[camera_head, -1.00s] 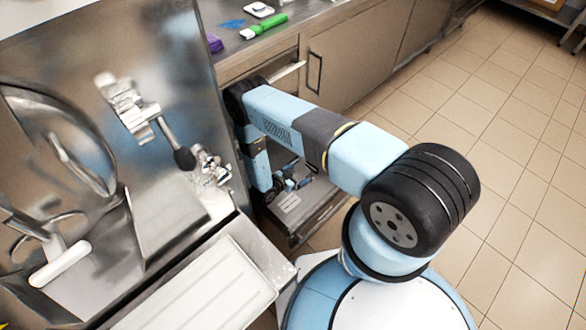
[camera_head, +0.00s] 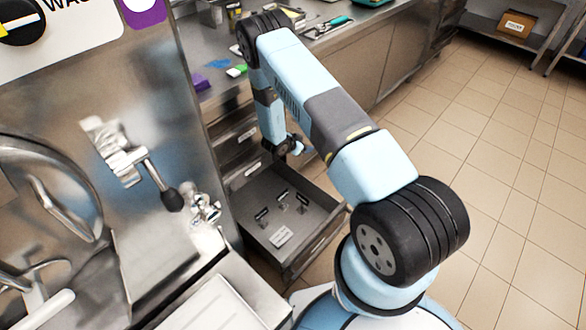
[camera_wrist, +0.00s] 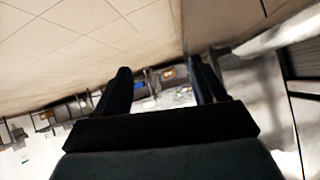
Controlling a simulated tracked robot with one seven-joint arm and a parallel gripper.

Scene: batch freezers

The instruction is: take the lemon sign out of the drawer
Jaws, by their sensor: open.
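The drawer (camera_head: 247,228) stands open below the counter in the head view. Several small signs lie inside it: a white card (camera_head: 281,236) near the front, a dark-and-white one (camera_head: 262,213) behind it, and small ones farther back (camera_head: 283,195) and at right (camera_head: 302,199). Their print is too small to tell which is the lemon sign. My gripper (camera_head: 290,148) is above the drawer's far end, apart from the signs. In the wrist view my gripper (camera_wrist: 160,72) has its fingers spread, with nothing held visible between them; no sign can be made out there.
A steel machine with a lever (camera_head: 160,180) stands close on the left. The counter (camera_head: 215,85) above the drawer holds a purple item (camera_head: 200,82), a green one (camera_head: 237,71) and other tools. Open tiled floor (camera_head: 480,190) lies to the right.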

